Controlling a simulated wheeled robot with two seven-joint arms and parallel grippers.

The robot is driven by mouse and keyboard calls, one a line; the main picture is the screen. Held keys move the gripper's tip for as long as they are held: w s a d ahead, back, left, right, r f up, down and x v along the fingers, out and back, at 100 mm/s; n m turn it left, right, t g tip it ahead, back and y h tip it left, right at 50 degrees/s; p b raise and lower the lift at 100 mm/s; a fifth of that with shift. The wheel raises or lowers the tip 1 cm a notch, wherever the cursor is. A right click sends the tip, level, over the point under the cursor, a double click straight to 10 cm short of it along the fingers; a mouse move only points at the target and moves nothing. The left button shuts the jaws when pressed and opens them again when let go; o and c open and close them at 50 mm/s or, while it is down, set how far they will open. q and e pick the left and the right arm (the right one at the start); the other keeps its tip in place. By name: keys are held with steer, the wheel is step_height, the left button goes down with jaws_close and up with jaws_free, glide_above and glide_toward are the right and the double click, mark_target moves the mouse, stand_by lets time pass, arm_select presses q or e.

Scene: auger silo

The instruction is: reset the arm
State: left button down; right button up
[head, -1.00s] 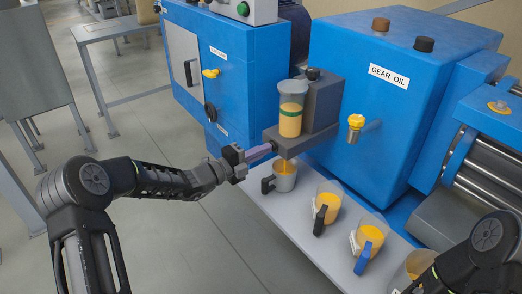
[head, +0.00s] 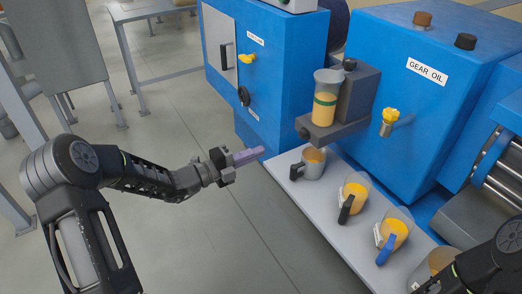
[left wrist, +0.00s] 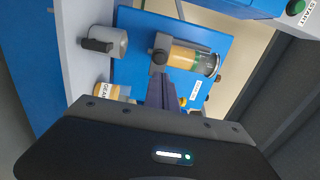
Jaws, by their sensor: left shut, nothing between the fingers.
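My left gripper (head: 248,156) is shut and empty in the head view, with its purple-grey fingers together, pointing right over the open floor. In the left wrist view the shut fingers (left wrist: 166,92) point toward the dispenser's oil cup (left wrist: 190,60). My right gripper is out of view; only part of that arm shows at lower right.
Oil jugs with a black handle (head: 353,197) and a blue handle (head: 391,235) stand along the grey shelf (head: 325,220). A blue gear oil tank (head: 405,110) and a blue cabinet (head: 285,75) stand behind. A grey table (head: 150,12) is at the back left. The floor around my left arm is clear.

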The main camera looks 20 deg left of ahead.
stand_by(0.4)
arm_select(q)
steer(key=s+d+f+m+g+y+p, duration=0.1)
steer(key=s+d+f+m+g+y, duration=0.3)
steer(key=s+f+m, duration=0.65)
steer(key=s+d+f+m+g+y+p, duration=0.1)
steer(key=s+f+m+g, duration=0.6)
steer(key=f+m, duration=0.55)
steer(key=s+d+f+m+g+y+p, duration=0.1)
steer(key=s+d+m+p, duration=0.1)
steer(key=s+d+m, duration=0.3)
steer(key=s+d+f+m+g+y+p, duration=0.1)
steer(key=s+d+m+p, duration=0.1)
steer(key=s+d+m, duration=0.4)
steer(key=s+m, duration=0.5)
steer(key=m, duration=0.5)
steer(key=shift+d+p, duration=0.25)
steer(key=shift+p, duration=0.15)
